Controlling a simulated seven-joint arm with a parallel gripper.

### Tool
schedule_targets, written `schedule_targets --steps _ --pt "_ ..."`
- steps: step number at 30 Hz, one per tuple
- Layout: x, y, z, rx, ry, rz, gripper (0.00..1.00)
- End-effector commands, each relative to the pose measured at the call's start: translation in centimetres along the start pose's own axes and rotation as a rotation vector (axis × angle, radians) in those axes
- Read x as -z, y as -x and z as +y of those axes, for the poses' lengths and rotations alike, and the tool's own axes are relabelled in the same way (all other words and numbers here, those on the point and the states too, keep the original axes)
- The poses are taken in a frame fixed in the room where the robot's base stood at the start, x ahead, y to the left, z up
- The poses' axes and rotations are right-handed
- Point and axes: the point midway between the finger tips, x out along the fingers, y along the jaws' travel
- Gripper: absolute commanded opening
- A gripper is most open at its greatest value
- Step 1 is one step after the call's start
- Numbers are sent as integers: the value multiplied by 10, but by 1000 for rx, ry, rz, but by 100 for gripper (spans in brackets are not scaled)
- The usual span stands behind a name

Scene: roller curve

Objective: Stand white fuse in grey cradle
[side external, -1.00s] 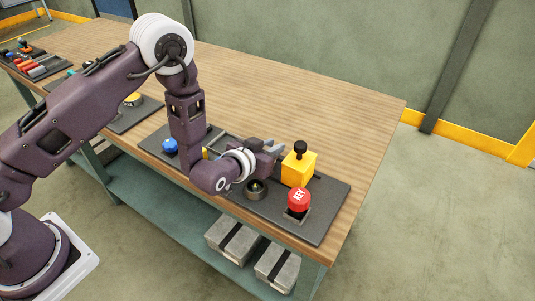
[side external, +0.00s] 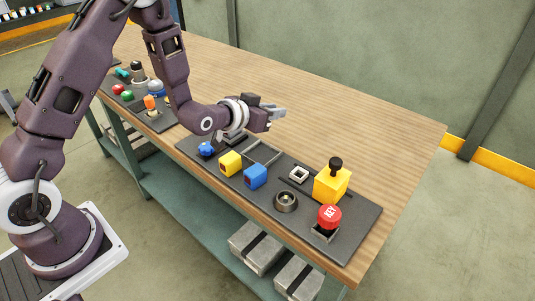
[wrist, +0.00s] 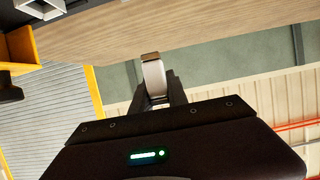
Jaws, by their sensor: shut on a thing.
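My gripper (wrist: 158,96) is shut on the white fuse (wrist: 155,77), a pale piece with a brown end that sticks out beyond the fingers in the wrist view. In the side view my gripper (side external: 276,114) points to the right, above the wooden table behind the dark board. I cannot make out the fuse clearly there. A small square pale-grey holder, which looks like the grey cradle (side external: 299,169), sits on the board to the left of the yellow box, apart from my gripper. A square grey frame, perhaps the same holder, shows at the wrist view's top-left corner.
The dark board (side external: 360,238) carries a yellow box with a black knob (side external: 332,186), a red button (side external: 330,215), a dark round socket (side external: 286,202), a blue block (side external: 255,176), a yellow block (side external: 230,163) and a blue knob (side external: 206,149). The wood behind is clear.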

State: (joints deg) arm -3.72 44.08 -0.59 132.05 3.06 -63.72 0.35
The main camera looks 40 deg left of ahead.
Motion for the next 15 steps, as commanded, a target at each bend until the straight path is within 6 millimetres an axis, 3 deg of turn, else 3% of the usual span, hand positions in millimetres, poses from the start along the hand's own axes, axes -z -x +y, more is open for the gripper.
schedule_targets --steps 3,15 --pt "-16 -3 -14 -2 3 -6 0" --pt "-89 -33 -14 -4 3 -3 0"
